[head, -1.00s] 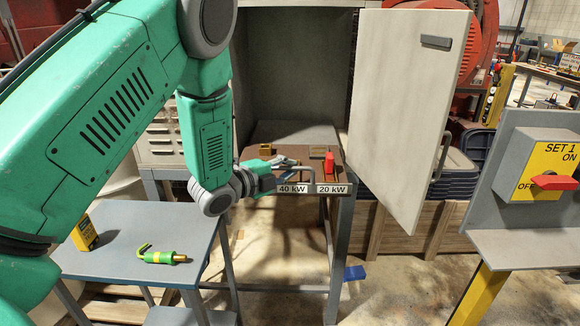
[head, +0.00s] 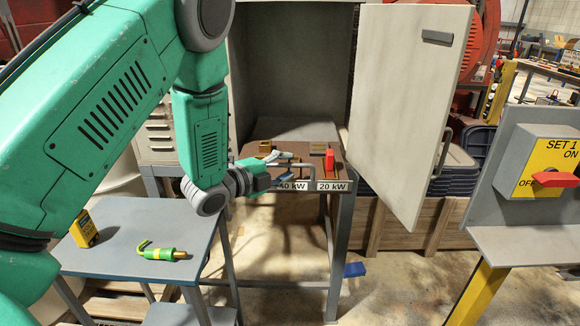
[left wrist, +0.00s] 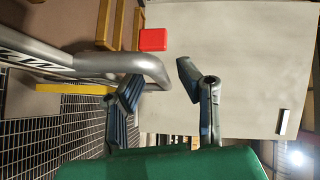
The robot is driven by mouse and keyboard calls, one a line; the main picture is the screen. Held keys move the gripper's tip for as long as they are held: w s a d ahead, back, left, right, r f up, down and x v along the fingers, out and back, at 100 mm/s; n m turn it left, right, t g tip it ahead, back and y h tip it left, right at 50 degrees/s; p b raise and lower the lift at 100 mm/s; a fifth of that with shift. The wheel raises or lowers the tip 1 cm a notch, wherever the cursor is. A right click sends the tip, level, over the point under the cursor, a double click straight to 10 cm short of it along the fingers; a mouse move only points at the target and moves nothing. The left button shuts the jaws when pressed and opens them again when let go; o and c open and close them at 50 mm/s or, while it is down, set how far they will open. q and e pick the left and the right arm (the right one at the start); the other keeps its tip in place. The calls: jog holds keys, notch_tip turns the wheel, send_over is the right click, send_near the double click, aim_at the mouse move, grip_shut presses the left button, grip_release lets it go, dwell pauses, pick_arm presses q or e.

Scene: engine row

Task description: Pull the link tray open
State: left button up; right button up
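The link tray (head: 292,146) is a brown shelf inside the open grey cabinet, with "40 kW" and "20 kW" labels on its front edge. Its grey bar handle (head: 313,171) stands out at the front and shows large in the left wrist view (left wrist: 110,63). My left gripper (head: 284,174) is at the handle's left part, in front of the tray. In the left wrist view my left gripper (left wrist: 158,82) has its fingers apart, with the handle's bent end between them; I cannot tell whether either finger touches it. My right gripper is not in view.
The cabinet door (head: 405,110) stands open at right. A side table (head: 120,225) holds a green hooked tool (head: 163,254) and a yellow box (head: 84,229). A switch panel (head: 545,170) is far right.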

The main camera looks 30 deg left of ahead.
pick_arm(q)
jog(key=v, duration=1)
jog(key=shift+s, duration=0.25)
jog(key=shift+a+f, duration=0.1)
